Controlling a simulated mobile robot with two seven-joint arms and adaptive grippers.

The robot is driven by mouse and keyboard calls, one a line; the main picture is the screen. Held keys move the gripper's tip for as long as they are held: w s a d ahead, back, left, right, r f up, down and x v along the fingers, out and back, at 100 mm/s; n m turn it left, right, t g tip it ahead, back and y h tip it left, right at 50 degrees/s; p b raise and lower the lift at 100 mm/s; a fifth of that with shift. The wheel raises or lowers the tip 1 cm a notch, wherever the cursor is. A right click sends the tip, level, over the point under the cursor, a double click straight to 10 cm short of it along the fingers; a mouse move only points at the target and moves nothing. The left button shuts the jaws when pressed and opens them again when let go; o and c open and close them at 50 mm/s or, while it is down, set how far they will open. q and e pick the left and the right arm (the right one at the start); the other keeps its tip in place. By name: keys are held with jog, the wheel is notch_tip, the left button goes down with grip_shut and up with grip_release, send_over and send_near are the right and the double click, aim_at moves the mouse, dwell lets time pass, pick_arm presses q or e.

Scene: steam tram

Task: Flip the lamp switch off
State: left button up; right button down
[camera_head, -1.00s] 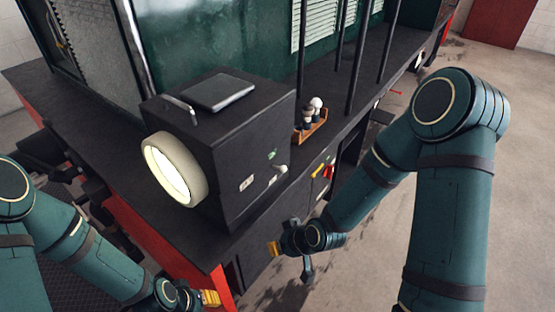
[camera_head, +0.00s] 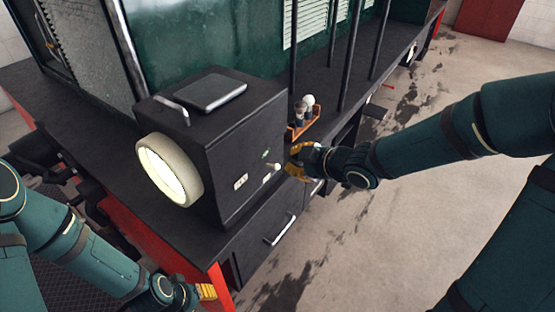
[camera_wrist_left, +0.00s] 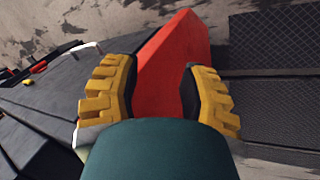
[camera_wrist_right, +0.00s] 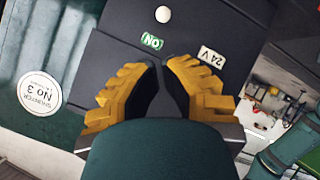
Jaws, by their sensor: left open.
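The lamp (camera_head: 235,145) is a black box with a glowing round lens (camera_head: 172,170), standing on the dark running board. Its side carries a small pale switch knob (camera_head: 273,168) near a green label (camera_head: 266,154). In the right wrist view a pale round knob (camera_wrist_right: 163,14) shows beyond the upside-down green label (camera_wrist_right: 152,41). My right gripper (camera_head: 288,160) is just right of the knob, pointing at it; contact is not clear. Its fingertips (camera_wrist_right: 160,65) look close together, holding nothing visible. My left gripper (camera_wrist_left: 160,75) is open and empty by the red beam, far from the switch.
A small wooden tray (camera_head: 304,125) with figure-like items stands behind my right gripper. A metal handle (camera_head: 279,229) is on the front panel below. Black posts (camera_head: 348,55) rise from the running board. The red beam (camera_wrist_left: 172,55) lies in front of my left gripper.

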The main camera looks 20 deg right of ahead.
aim_at(265, 159)
jog(key=b+x, duration=0.3)
jog(key=x, duration=0.6)
jog(key=shift+s, duration=0.15)
jog(key=shift+w+a+f, duration=0.2)
jog(key=shift+w+f, duration=0.05)
jog(key=shift+w, duration=0.15)
jog(key=shift+w+b, duration=0.1)
jog(key=shift+b, duration=0.2)
